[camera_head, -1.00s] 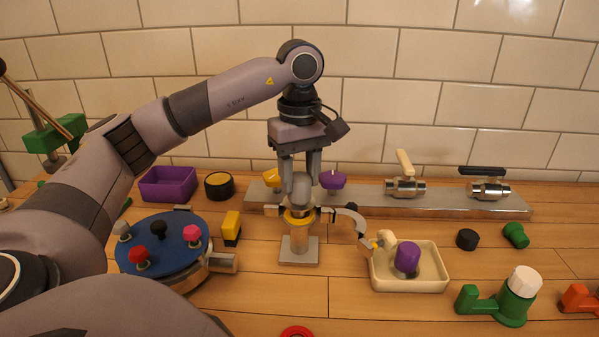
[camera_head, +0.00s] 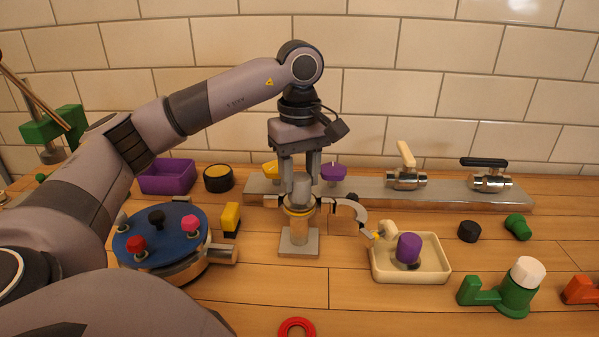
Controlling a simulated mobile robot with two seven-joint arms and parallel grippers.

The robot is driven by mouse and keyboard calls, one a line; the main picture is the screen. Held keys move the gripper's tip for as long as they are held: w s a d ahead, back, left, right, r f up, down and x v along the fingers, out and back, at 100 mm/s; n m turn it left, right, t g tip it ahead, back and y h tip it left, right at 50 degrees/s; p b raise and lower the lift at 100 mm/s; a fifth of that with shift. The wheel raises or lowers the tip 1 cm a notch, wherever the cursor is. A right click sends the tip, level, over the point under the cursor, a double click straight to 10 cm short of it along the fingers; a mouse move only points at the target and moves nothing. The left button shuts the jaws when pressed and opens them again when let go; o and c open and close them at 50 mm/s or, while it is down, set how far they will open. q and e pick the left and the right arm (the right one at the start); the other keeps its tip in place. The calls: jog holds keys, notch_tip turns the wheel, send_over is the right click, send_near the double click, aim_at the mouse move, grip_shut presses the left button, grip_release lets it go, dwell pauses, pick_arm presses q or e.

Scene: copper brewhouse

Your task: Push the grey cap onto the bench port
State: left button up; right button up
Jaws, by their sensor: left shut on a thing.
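The grey cap (camera_head: 302,188) is upright between the fingers of my left gripper (camera_head: 300,180), which points straight down and is shut on it. The bench port is a metal post on a square foot (camera_head: 299,242), directly below the cap, with a yellow ring (camera_head: 298,211) near its top. A hinged, curved metal clamp arm (camera_head: 347,206) hangs open to the right of the post. The cap's lower edge meets the top of the port in this view; I cannot tell how far it sits on. My right gripper is not in view.
A cream tray (camera_head: 440,273) with a purple-topped part stands to the right. A blue turntable (camera_head: 172,248) with several knobs is at left, beside a yellow block (camera_head: 231,218). A metal rail (camera_head: 440,198) with valves runs behind.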

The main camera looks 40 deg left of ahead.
aim_at(300, 176)
pick_arm(q)
jog(key=shift+f, duration=0.15)
jog(key=o, duration=1.2)
jog(key=shift+o, duration=0.2)
notch_tip(300, 176, up, 5)
jog(key=p, duration=0.4)
